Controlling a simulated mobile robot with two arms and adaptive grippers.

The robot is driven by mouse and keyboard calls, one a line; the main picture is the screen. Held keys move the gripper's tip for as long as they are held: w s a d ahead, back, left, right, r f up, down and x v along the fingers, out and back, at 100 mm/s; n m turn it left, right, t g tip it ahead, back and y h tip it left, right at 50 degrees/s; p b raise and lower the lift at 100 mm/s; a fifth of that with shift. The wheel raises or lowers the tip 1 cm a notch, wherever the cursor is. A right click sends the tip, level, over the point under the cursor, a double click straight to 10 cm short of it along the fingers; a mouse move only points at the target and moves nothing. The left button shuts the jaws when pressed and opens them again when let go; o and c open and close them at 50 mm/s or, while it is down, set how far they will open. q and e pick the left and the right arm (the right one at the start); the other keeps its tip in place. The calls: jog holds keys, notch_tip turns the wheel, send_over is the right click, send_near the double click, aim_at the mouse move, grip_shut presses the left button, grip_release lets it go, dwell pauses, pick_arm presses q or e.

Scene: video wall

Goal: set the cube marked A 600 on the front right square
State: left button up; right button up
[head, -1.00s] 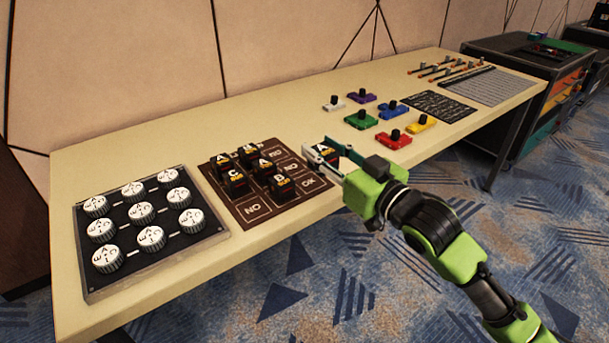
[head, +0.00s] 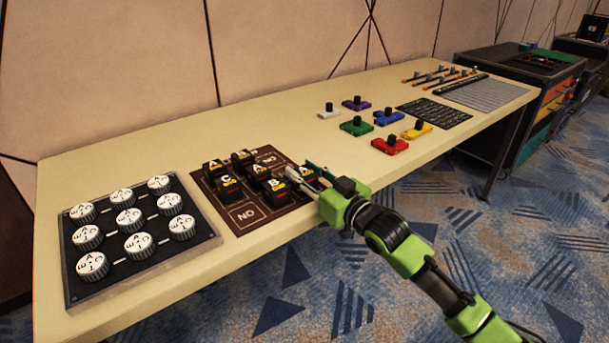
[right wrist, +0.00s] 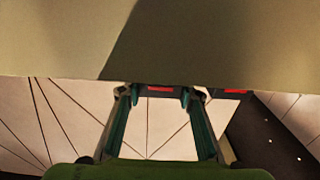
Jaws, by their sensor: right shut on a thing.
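A black cube marked A (head: 307,172) with an orange label is between the fingers of my right gripper (head: 309,179) in the head view. The gripper is shut on it, at the front right part of the brown board (head: 238,219). Fingers and cube hide the front right square, and I cannot tell whether the cube touches it. The number on its label is too small to read. In the right wrist view a dark block with a red strip (right wrist: 160,90) shows between the fingertips. My left gripper is not in view.
Several other black cubes (head: 228,185) stand on the board, one marked B (head: 277,191) close left of the held cube. A tray of white dials (head: 130,220) lies left. Coloured knobbed blocks (head: 390,144) stand right. The table (head: 120,160) is clear behind the board.

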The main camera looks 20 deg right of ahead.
jog(key=shift+f, duration=0.1)
jog(key=o, duration=0.7)
jog(key=shift+f, duration=0.1)
jog(key=shift+o, duration=0.7)
